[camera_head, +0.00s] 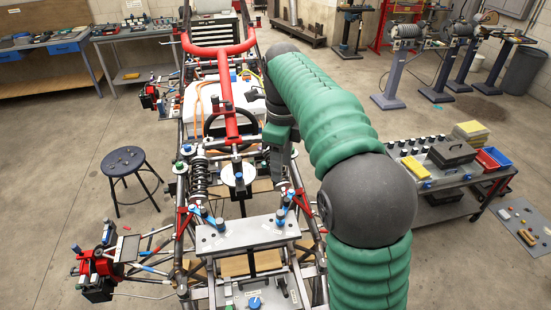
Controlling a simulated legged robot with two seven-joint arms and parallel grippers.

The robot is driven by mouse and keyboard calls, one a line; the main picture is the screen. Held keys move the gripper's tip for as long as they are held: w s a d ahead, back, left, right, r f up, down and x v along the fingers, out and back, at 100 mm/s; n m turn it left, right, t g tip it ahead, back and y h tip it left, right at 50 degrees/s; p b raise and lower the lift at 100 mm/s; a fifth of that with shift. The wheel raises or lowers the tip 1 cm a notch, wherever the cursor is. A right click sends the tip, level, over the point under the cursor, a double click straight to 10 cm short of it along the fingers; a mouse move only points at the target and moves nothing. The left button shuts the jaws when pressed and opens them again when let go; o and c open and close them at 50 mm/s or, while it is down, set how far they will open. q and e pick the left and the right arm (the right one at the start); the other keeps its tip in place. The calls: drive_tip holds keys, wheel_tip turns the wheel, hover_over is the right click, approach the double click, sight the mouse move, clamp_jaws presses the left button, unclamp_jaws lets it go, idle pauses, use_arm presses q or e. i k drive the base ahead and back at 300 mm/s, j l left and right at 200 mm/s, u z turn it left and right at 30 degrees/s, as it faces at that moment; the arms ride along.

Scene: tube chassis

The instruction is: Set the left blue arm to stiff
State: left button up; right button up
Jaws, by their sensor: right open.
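Small blue parts (204,213) sit at the left end of the grey crossplate (248,233) on the tube chassis. Similar blue parts (281,214) sit at its right end. They are too small to tell which is the blue arm or how it is set. My right arm, with green ribbed sleeves, comes in from the lower right and bends over the chassis. My right gripper (281,150) is open above the chassis, up and to the right of the left blue parts and apart from them. Its fingertips are hard to make out. My left gripper is not in view.
A red bar (227,85) and a black steering wheel (231,132) stand behind the crossplate. A coil spring damper (199,178) rises at the left. A blue knob (254,302) is at the front. A stool (127,165) and a cart (440,185) flank the chassis.

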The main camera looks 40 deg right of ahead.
sight(287, 201)
drive_tip(key=k+j, duration=0.75)
drive_tip(key=j, duration=0.2)
